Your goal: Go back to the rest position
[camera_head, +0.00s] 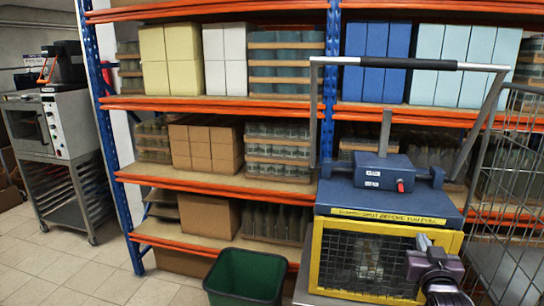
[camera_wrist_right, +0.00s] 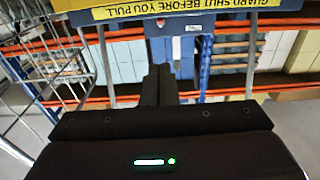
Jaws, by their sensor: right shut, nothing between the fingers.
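My right gripper (camera_head: 424,246) is in front of the lower right part of the yellow-framed mesh guard (camera_head: 318,262) in the head view. In the right wrist view its two dark fingers (camera_wrist_right: 160,86) are together with nothing between them. The guard belongs to a blue press (camera_head: 385,172) and covers its front; a jar-like shape behind the mesh is unclear. The press's lever stands up, with a black grip on its crossbar (camera_head: 400,64). Whether the gripper touches the guard cannot be told. My left gripper is not in view.
A wire cage trolley (camera_head: 508,190) stands close on the right. A green bin (camera_head: 246,276) is on the floor left of the press. Orange and blue shelving (camera_head: 215,102) with boxes and jars runs behind. A steel oven on a rack (camera_head: 50,125) stands far left; tiled floor there is free.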

